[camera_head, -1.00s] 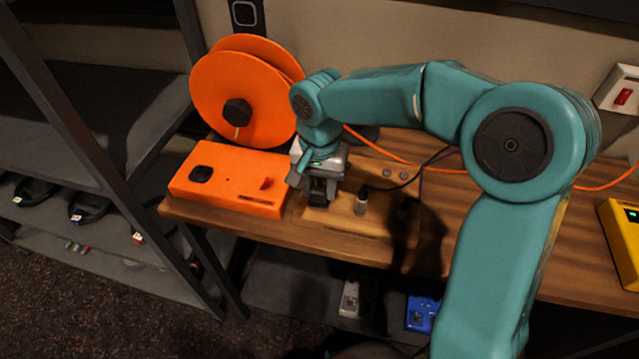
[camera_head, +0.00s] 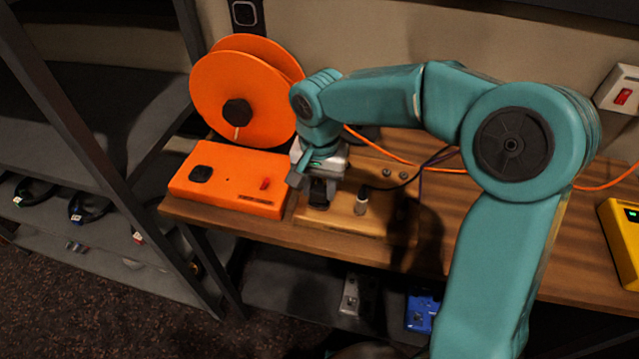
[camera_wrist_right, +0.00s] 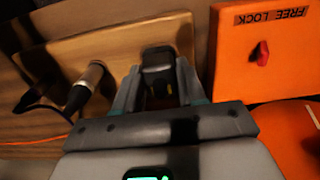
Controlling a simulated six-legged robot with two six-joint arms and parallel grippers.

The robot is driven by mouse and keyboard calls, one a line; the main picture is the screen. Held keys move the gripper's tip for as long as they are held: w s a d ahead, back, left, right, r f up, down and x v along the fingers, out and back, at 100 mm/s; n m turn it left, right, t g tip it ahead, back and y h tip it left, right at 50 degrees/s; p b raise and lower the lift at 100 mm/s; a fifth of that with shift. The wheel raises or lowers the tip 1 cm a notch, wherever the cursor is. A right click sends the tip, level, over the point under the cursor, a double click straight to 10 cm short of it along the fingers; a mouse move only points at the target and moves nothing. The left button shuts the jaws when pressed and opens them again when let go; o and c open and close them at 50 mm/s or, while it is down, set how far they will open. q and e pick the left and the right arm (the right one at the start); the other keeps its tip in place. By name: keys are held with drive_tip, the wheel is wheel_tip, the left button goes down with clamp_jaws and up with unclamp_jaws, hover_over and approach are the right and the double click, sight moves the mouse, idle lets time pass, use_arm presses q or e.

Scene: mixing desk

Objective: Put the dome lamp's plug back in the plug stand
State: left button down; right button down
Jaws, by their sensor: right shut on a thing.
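The wooden plug stand (camera_head: 378,223) lies at the front edge of the desk, and it also shows in the right wrist view (camera_wrist_right: 112,52). My right gripper (camera_head: 318,199) points down at the stand's left part. In the right wrist view its fingers (camera_wrist_right: 157,90) are shut on a black plug (camera_wrist_right: 157,62), which is at the stand's face. I cannot tell whether the plug is fully seated. Another plug with a pale body (camera_head: 361,204) stands upright to the right, with a dark cord. My left gripper is not in view.
An orange box (camera_head: 228,184) with a red switch sits close to the left of the stand. An orange reel (camera_head: 240,95) stands behind it. Orange and dark cables cross the desk (camera_head: 440,225) behind and right. A yellow device (camera_head: 622,235) is at the far right.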

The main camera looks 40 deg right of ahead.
sight(320, 187)
drive_tip(key=shift+f+b, duration=0.55)
drive_tip(key=shift+f, duration=0.15)
drive_tip(key=c, duration=0.6)
unclamp_jaws()
drive_tip(key=shift+o, duration=0.2)
drive_tip(key=shift+r, duration=0.15)
wheel_tip(320, 187, up, 16)
drive_tip(key=p, duration=0.2)
drive_tip(key=shift+p, duration=0.3)
drive_tip(key=shift+s, duration=0.1)
